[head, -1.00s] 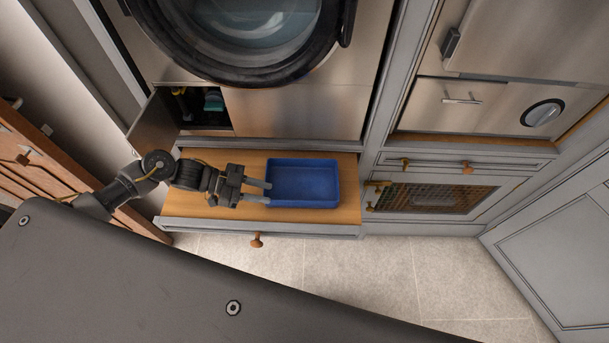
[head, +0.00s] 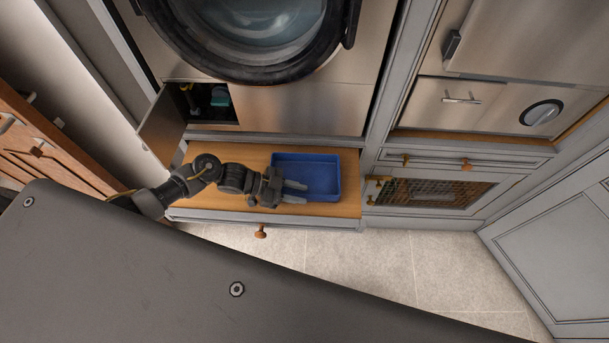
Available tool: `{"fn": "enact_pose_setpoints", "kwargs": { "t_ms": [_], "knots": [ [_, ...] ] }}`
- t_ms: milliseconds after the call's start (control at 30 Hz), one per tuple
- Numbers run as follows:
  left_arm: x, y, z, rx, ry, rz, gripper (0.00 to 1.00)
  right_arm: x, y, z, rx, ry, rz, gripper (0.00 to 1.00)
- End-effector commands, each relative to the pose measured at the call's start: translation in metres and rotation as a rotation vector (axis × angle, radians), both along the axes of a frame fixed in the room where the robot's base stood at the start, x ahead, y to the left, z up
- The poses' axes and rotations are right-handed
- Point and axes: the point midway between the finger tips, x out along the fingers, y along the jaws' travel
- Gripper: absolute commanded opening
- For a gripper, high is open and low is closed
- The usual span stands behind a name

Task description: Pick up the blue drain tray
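The blue drain tray (head: 318,177) is a shallow rectangular open tray. It sits flat and looks empty on the wooden top of the pulled-out drawer (head: 228,160), below the round-doored machine. My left gripper (head: 299,192) comes in from the left, and its two grey fingers are apart. The fingers overlap the tray's near left corner in the head view. I cannot tell whether they touch the tray or are just above it. My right gripper is not in view.
A small metal flap (head: 163,128) hangs open left of a compartment holding a teal item (head: 219,97). The drawer's orange knob (head: 261,231) sticks out in front. A mesh-front cabinet (head: 425,193) stands to the right. The tiled floor (head: 360,262) is clear.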

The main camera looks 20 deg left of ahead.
Motion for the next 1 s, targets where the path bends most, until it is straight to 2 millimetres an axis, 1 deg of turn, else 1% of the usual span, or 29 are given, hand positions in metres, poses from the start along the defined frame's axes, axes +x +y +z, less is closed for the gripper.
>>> {"fn": "enact_pose_setpoints", "kwargs": {
  "t_ms": [100,267,300,500,533,1000],
  "knots": [
    [0.0014,-0.0042,-0.0019,0.001,-0.001,0.000,0.30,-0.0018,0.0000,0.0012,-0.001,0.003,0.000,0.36],
    [0.0011,-0.0042,-0.0027,0.001,-0.001,0.000,0.30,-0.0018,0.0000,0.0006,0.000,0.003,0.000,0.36],
    [0.0011,-0.0042,-0.0027,0.001,-0.001,0.000,0.29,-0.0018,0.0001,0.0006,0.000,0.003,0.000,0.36],
    [0.0010,-0.0041,-0.0025,0.001,-0.001,0.000,0.03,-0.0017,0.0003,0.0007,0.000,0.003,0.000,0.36],
    [0.0010,-0.0041,-0.0025,0.001,-0.001,0.000,0.00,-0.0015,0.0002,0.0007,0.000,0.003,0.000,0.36],
    [0.0013,-0.0041,0.0007,0.000,-0.002,-0.001,0.00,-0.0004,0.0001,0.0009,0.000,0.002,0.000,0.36]
  ]
}}
